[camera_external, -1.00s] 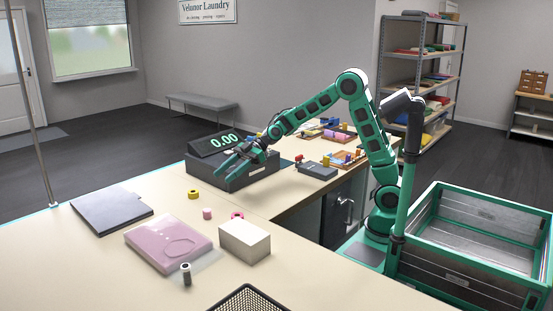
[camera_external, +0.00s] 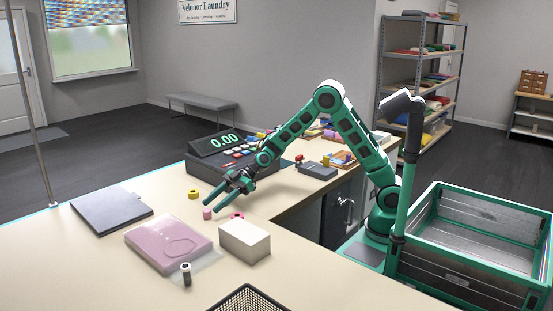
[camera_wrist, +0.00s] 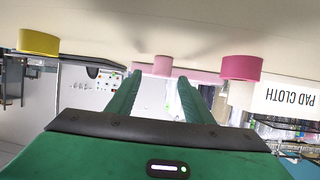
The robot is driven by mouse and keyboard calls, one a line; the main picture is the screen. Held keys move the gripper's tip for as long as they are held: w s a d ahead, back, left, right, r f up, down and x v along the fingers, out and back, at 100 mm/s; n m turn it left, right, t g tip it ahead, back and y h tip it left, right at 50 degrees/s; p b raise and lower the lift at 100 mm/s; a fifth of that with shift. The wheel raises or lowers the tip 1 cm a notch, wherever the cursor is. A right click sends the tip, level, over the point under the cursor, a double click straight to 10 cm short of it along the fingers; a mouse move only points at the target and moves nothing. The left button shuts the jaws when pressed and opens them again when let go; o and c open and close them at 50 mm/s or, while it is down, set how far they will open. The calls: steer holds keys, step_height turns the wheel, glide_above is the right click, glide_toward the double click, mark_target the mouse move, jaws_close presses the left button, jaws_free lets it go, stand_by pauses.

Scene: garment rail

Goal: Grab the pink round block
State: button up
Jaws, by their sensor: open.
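The pink round block (camera_external: 207,213), a small light pink cylinder, stands on the counter between the yellow ring and the magenta ring. My gripper (camera_external: 221,194) is open and empty, just above and to the right of the block. In the wrist view, which looks upside down, the pink round block (camera_wrist: 162,65) sits beyond my two green fingertips (camera_wrist: 157,80), roughly between their lines and apart from them. Nothing hides the block in the external view.
A yellow ring (camera_external: 193,194) and a magenta ring (camera_external: 237,215) lie close by. A white box (camera_external: 244,241), a pink folded garment (camera_external: 168,243) in clear wrap and a dark spool (camera_external: 186,274) are nearer the front. The register (camera_external: 215,170) stands behind.

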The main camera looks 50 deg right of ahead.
mark_target(208, 209)
steer(key=x, duration=0.4)
steer(key=shift+a+f, duration=0.1)
steer(key=shift+f, duration=0.1)
steer(key=c, duration=1.1)
steer(key=shift+c, duration=0.2)
